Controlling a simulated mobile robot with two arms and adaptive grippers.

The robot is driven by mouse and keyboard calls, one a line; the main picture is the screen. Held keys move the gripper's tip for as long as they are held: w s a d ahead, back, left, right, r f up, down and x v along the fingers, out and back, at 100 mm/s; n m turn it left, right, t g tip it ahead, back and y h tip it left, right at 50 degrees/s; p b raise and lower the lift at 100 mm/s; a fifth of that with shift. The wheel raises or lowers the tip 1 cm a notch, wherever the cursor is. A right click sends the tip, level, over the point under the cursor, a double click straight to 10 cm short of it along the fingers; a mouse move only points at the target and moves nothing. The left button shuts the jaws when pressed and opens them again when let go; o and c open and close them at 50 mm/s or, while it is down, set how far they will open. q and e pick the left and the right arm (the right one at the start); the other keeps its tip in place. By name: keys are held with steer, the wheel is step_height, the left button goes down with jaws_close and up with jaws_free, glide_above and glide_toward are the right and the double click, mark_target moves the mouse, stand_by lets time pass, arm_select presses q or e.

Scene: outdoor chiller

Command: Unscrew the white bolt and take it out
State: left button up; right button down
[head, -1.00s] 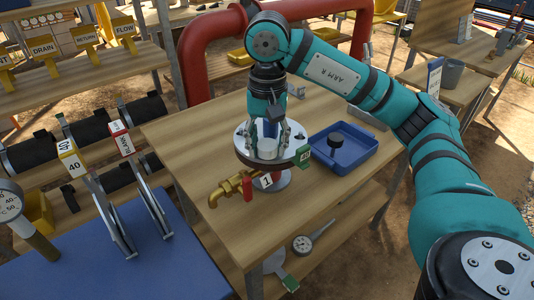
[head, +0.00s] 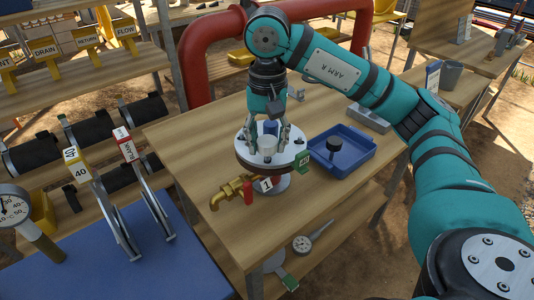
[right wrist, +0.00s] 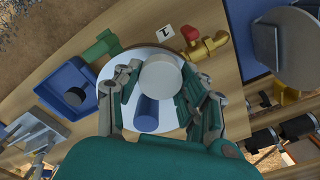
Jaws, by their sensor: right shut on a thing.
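The white bolt (head: 267,144) is a short pale cylinder over the round grey-white flange (head: 243,154). My right gripper (head: 268,137) points down with its fingers on either side of the bolt and is shut on it. In the right wrist view the white bolt (right wrist: 161,75) sits between the fingertips, large and round. A blue bolt (right wrist: 146,113) stands close beside it and also shows behind it in the head view (head: 271,127). I cannot tell whether the white bolt's lower end is clear of the flange. My left gripper is not in view.
A blue tray (head: 366,157) holding a black round piece (head: 333,145) is right of the flange on the wooden table (head: 200,130). Yellow brass pipework with a red handle (head: 248,192) is in front. A red pipe stands behind.

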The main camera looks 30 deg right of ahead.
mark_target(267, 141)
steer(key=shift+r+p, duration=1.65)
steer(key=shift+r, duration=0.45)
steer(key=c, duration=1.3)
jaws_free()
jaws_close()
